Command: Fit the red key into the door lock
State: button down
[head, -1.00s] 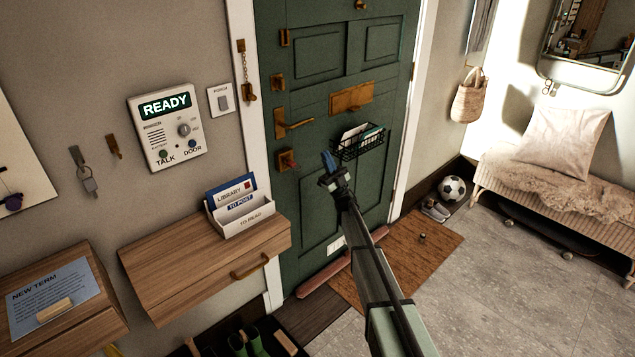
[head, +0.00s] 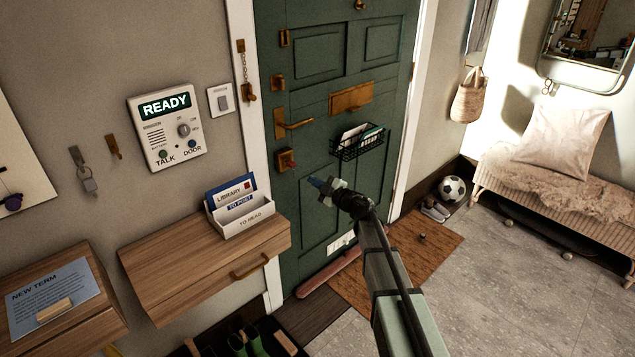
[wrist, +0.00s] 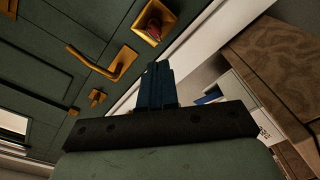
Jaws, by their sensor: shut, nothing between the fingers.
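The green door (head: 316,112) has a square brass lock plate (head: 281,155) below its lever handle (head: 294,125). The red key (head: 289,161) shows as a small red piece at that plate, and it also shows in the wrist view (wrist: 153,28). It seems to sit in the lock, but I cannot tell how deep. My gripper (head: 315,182), with blue fingertips, is shut and empty, to the right of and below the key in the head view. In the wrist view the closed fingers (wrist: 157,75) are apart from the key, which is beyond their tips.
A wire basket (head: 360,143) with papers hangs on the door right of the lock. A wooden wall shelf (head: 190,262) with a letter holder (head: 243,220) juts out at the left. An intercom panel (head: 166,127) is on the wall. A doormat (head: 440,245) lies below the arm.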

aim_at(292, 165)
jog(key=w+d+x, duration=0.1)
jog(key=x, duration=0.5)
jog(key=shift+f+t+h, duration=0.15)
jog(key=shift+t+h, duration=0.15)
jog(key=shift+h, duration=0.1)
jog(key=shift+w+a, duration=0.35)
jog(key=shift+a, duration=0.1)
dwell(0.6)
jog(key=shift+s+d, duration=0.1)
